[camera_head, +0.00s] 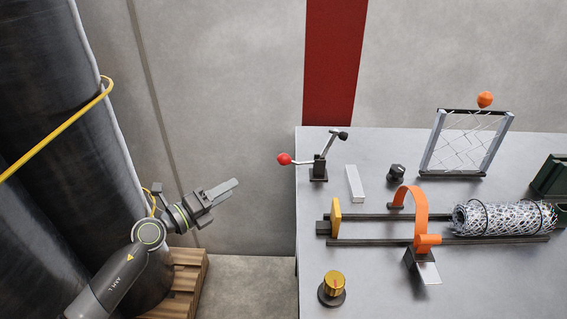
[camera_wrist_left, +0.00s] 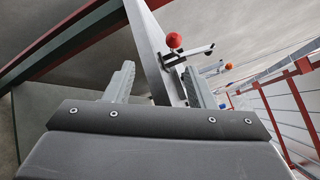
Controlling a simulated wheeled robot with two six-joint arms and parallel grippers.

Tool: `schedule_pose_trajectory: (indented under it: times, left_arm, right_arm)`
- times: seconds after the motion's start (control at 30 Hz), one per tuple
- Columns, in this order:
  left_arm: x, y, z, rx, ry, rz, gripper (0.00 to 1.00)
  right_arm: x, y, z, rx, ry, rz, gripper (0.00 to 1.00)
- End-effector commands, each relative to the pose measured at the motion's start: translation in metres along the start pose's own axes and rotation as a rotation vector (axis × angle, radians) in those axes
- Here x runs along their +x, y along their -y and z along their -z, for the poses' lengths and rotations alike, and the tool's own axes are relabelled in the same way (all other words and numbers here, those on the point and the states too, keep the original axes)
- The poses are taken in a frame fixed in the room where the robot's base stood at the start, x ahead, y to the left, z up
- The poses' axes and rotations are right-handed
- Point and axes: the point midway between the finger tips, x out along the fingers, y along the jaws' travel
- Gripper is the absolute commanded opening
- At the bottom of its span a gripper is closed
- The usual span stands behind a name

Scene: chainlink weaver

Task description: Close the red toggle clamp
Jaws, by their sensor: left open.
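The red toggle clamp (camera_head: 319,170) stands on the far left corner of the table. Its lever with the red ball (camera_head: 284,159) sticks out left past the table edge, and its other arm with a dark tip (camera_head: 343,136) points up to the right. The red ball also shows in the left wrist view (camera_wrist_left: 173,40), beyond the fingers. My left gripper (camera_head: 226,188) is left of the table, apart from the clamp and lower in the picture. It is open and empty; both fingers show in the left wrist view (camera_wrist_left: 162,82). My right gripper is out of view.
The grey table (camera_head: 480,285) also holds a silver block (camera_head: 355,183), a yellow knob (camera_head: 333,288), an orange arch (camera_head: 418,208), rails with a mesh roll (camera_head: 500,218) and an upright frame (camera_head: 468,143). Black rolls (camera_head: 60,120) and a pallet (camera_head: 190,280) stand left. The space between gripper and table is clear.

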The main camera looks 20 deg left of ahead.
Motion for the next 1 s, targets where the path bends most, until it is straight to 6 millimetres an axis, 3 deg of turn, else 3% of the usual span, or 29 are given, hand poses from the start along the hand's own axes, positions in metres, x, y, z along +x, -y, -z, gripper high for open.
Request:
schedule_pose_trajectory:
  times: [0.1,0.37,0.73,1.0]
  left_arm:
    - [0.002,0.02,0.001,0.106,-0.03,0.02,0.5]
    - [0.022,0.027,0.001,0.13,-0.033,0.027,0.5]
    - [0.101,0.028,0.004,0.126,-0.034,0.026,0.5]
    - [0.153,0.029,0.007,0.127,-0.035,0.024,0.5]
  right_arm:
    - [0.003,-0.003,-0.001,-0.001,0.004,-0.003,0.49]
    - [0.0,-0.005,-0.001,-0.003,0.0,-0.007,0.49]
    - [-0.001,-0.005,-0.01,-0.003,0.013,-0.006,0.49]
    - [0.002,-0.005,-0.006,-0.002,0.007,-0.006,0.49]
